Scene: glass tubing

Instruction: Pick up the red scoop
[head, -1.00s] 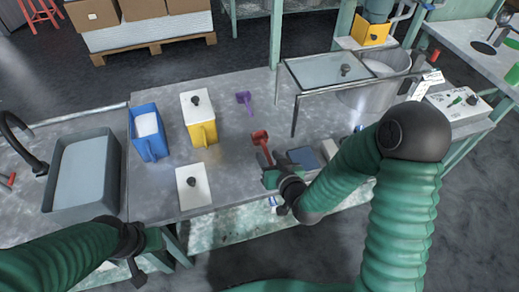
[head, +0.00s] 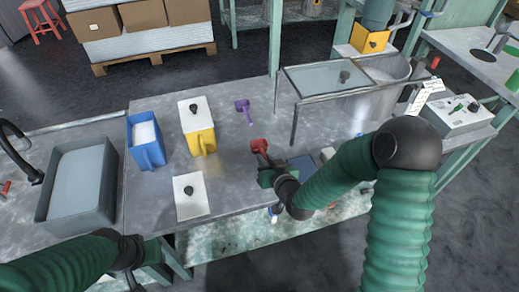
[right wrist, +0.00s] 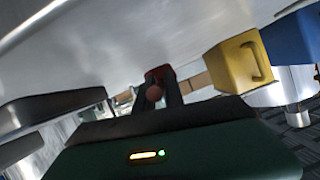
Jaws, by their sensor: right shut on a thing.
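The red scoop (head: 260,148) is at the middle of the metal table in the head view, with its bowl pointing away from me. My right gripper (head: 268,172) is shut on its handle, and the fingers hide part of that handle. In the right wrist view the scoop (right wrist: 155,90) shows between the two dark fingers (right wrist: 160,100). I cannot tell for sure whether the scoop is clear of the table. My left gripper (head: 132,278) is low at the left, beyond the table's front edge; its fingers are too unclear to read.
A purple scoop (head: 243,106) lies further back. A blue container (head: 146,143), a yellow container (head: 199,132) with a white lid, and a loose white lid (head: 190,196) stand to the left. A glass-topped frame (head: 335,80) is at the back right. The table's middle is fairly clear.

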